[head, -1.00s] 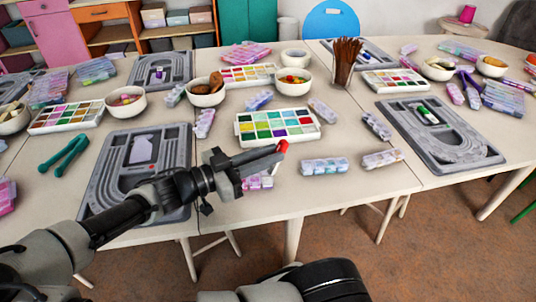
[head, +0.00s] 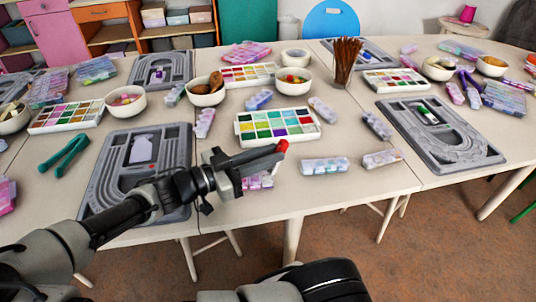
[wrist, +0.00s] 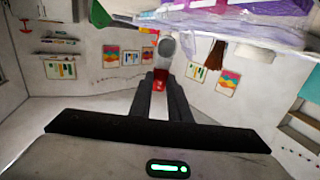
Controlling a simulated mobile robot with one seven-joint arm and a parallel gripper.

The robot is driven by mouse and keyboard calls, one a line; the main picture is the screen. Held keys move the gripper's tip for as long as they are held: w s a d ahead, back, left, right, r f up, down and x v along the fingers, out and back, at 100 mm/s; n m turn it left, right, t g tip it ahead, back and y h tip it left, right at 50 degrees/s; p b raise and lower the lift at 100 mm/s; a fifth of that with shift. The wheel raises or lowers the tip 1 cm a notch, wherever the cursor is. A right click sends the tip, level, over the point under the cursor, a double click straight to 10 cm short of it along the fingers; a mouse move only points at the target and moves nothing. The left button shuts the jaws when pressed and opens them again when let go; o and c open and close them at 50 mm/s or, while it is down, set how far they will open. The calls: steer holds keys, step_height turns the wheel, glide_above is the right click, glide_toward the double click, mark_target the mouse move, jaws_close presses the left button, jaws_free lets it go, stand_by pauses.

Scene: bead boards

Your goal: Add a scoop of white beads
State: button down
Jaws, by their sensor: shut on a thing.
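My gripper (head: 262,157) is shut on a small red-tipped tool, with its fingers pointing right and slightly up in the head view. The red part of the tool (head: 282,146) shows just beyond the fingertips. In the wrist view the red part (wrist: 160,80) sits between the dark fingers, and a grey rounded end (wrist: 166,47) sticks out past them. I cannot tell whether it holds beads. The gripper appears in front of the white multi-compartment tray (head: 243,141) of coloured fillings. I cannot pick out white beads with certainty.
A grey bead board (head: 103,187) lies left, partly behind my arm; another (head: 463,151) lies right. White bowls (head: 292,87) stand behind the tray, with a brush cup (head: 343,68) nearby. Clear bead boxes (head: 325,166) lie near the front edge. Bare tabletop (head: 345,205) shows at front.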

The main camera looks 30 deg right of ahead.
step_height(320, 180, up, 5)
steer(key=p, duration=0.4)
